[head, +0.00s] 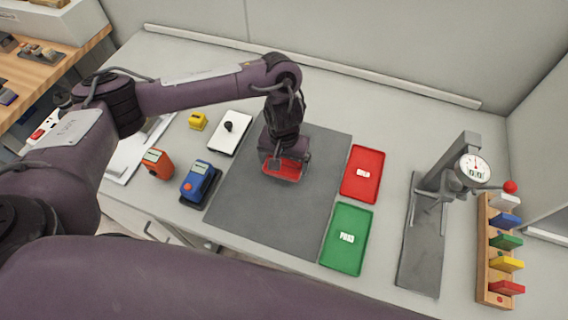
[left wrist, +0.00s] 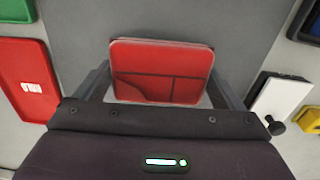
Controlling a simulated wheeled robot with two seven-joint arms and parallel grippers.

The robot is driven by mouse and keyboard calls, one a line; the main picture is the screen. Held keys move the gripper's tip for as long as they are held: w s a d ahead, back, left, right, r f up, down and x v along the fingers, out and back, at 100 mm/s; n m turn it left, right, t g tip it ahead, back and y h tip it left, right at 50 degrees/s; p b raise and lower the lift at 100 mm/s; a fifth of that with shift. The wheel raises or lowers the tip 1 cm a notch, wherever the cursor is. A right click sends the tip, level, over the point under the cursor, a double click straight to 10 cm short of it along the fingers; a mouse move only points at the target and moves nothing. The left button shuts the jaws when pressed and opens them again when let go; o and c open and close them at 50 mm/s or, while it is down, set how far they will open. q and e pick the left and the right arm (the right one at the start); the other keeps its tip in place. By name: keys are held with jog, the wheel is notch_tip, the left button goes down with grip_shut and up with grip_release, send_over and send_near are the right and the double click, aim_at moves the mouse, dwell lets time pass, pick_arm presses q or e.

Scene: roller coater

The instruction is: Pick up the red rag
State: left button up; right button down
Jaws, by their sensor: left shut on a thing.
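The red rag (head: 284,173) looks like a flat red square with darker seam lines and pale edges. It is at the grey mat (head: 315,215), in the middle of the head view. My left gripper (head: 285,163) points down over it and is shut on it. In the left wrist view the rag (left wrist: 160,72) fills the space between the two fingers, one on each side. I cannot tell whether the rag touches the mat or hangs just above it. My right gripper is out of view.
A red tray (head: 363,188) and a green tray (head: 346,255) lie right of the mat. A dial gauge stand (head: 474,168) and a rack with coloured blocks (head: 484,270) stand farther right. A blue device (head: 198,183), an orange device (head: 157,163) and a white plate (head: 238,144) stand left.

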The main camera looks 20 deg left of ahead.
aim_at(284, 162)
pick_arm(q)
notch_tip(284, 162, up, 17)
jog(key=p, duration=0.1)
jog(key=shift+f+p, duration=0.15)
jog(key=shift+p, duration=0.15)
jog(key=o, duration=0.4)
jog(key=c, duration=0.3)
